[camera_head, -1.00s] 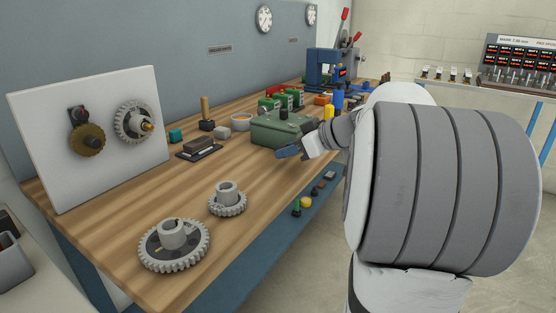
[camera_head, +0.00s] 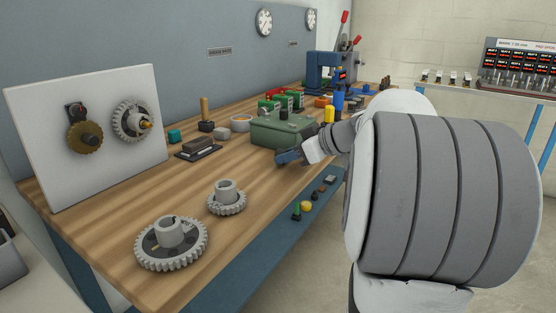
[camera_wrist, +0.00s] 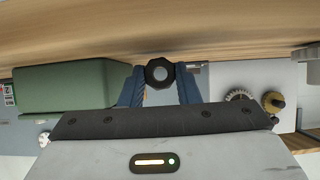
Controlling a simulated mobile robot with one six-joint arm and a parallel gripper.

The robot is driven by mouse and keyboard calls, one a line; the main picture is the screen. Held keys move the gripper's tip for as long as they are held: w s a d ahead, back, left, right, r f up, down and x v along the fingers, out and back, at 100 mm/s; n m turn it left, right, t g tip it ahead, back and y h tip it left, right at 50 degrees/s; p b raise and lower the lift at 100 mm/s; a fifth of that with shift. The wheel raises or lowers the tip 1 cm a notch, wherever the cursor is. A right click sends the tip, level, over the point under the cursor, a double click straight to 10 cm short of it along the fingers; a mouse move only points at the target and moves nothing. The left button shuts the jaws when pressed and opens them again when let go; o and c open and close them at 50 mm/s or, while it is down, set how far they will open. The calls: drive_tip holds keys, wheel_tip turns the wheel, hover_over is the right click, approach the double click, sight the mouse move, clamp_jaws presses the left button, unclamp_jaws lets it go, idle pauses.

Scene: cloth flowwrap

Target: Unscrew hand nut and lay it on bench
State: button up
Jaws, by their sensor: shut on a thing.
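My gripper (camera_head: 283,157) is at the front edge of the bench beside a green box, seen from behind my arm. In the wrist view its two blue fingers (camera_wrist: 160,80) are closed on a black hex-shaped hand nut (camera_wrist: 159,72) with a round grey centre. In the head view the nut cannot be made out. The wooden bench (camera_head: 262,190) runs below and beyond the gripper; whether the nut touches it cannot be told. On the white upright board (camera_head: 50,150), a grey gear (camera_head: 124,123) has a brass shaft end showing. A brass-coloured gear (camera_head: 80,139) with a dark hub is beside it.
The green box (camera_head: 275,133) stands close to the gripper. Two loose grey gears, one large (camera_head: 155,255) and one small (camera_head: 240,206), lie on the near bench. A dark tray (camera_head: 199,148) and small parts stand behind. Bare wood lies between the gears and the gripper.

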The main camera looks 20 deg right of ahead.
drive_tip(key=shift+f, duration=0.25)
drive_tip(key=o, duration=1.2)
drive_tip(key=shift+c, duration=0.2)
drive_tip(key=p+v, duration=0.1)
drive_tip(key=v, duration=0.6)
drive_tip(key=shift+s+d+r+p, duration=0.2)
drive_tip(key=shift+s+p, duration=0.1)
